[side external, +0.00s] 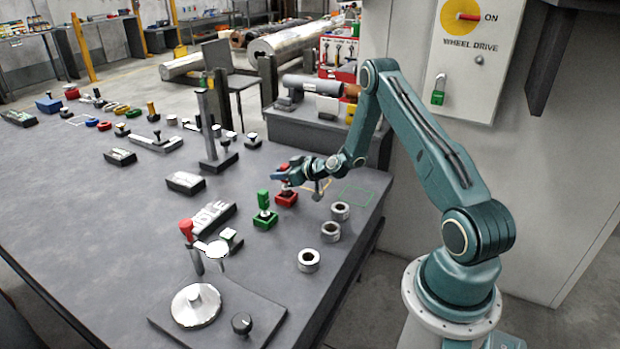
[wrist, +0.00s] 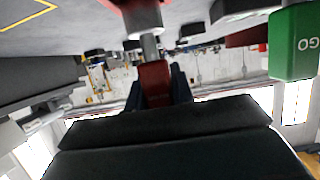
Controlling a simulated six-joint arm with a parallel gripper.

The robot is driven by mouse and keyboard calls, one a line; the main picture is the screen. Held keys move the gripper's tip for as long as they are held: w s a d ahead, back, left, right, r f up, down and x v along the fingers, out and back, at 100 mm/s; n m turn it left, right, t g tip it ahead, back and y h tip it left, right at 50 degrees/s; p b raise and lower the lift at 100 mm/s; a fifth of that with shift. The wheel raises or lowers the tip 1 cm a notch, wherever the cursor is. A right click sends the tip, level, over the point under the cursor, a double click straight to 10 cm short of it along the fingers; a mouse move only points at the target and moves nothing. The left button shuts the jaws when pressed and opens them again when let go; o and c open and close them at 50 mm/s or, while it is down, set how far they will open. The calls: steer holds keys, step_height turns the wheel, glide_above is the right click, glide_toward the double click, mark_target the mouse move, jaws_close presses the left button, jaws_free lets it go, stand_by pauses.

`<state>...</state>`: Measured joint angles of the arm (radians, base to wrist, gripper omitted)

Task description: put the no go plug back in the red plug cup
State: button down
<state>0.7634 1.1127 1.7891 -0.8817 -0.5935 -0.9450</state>
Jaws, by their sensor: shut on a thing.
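The no go plug has a red handle (wrist: 155,82) and a silver pin (wrist: 150,46). My gripper (side external: 284,172) is shut on the red handle; dark fingers flank it in the wrist view (wrist: 157,88). The red plug cup (side external: 286,199) stands on the bench directly under my gripper, and it shows at the top of the inverted wrist view (wrist: 137,16). The pin points at the cup and meets it in the picture. I cannot tell how deep the pin sits. My fingers partly hide the plug in the side view.
A green plug (side external: 264,200) stands in a green cup (side external: 264,221) just left of the red one; the green GO handle (wrist: 294,43) also shows close in the wrist view. Metal rings (side external: 331,232) lie to the right. A tall stand (side external: 209,130) rises behind left.

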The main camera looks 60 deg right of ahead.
steer(key=shift+f, duration=1)
steer(key=c, duration=1.1)
jaws_free()
steer(key=shift+s, duration=0.1)
steer(key=v, duration=1.3)
steer(key=shift+s+r, duration=0.2)
steer(key=shift+s, duration=0.05)
